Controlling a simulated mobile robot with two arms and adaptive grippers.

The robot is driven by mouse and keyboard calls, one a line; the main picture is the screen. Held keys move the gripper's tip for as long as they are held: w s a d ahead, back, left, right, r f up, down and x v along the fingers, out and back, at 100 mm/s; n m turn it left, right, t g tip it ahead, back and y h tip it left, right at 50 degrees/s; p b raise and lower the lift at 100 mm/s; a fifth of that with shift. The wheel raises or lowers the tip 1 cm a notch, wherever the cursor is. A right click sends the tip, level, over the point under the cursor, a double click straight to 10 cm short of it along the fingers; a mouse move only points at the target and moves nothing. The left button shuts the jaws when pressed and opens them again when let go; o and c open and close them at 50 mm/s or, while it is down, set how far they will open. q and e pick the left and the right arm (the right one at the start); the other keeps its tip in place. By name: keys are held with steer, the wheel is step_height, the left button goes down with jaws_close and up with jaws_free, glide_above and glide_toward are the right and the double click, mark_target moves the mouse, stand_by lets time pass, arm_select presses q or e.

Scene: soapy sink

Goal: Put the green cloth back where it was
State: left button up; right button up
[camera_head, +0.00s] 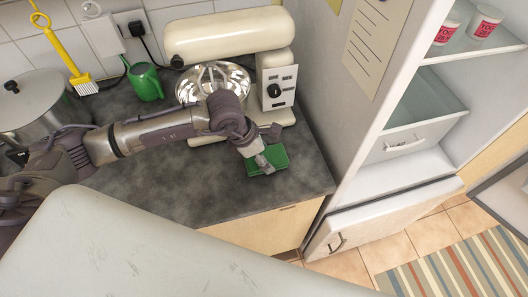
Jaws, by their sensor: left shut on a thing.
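The green cloth (280,155) is at the right end of the dark counter, in front of the stand mixer. My left gripper (264,163) reaches across the counter from the left and is shut on the green cloth. The fingers cover part of the cloth, and I cannot tell whether it rests on the counter or is just above it. My right gripper does not show.
A cream stand mixer (230,32) with a metal bowl (212,76) stands behind. A tall cabinet (318,80) borders the counter's right end. The counter (180,186) is bare at the front.

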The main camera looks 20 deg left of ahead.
arm_select(q)
steer(key=shift+f, duration=0.1)
steer(key=o, duration=1)
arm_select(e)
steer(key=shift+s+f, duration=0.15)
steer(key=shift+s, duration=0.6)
arm_select(q)
steer(key=shift+a+r, duration=0.1)
steer(key=shift+r, duration=0.15)
steer(key=shift+b+v, duration=1.85)
steer(key=shift+v, duration=4.05)
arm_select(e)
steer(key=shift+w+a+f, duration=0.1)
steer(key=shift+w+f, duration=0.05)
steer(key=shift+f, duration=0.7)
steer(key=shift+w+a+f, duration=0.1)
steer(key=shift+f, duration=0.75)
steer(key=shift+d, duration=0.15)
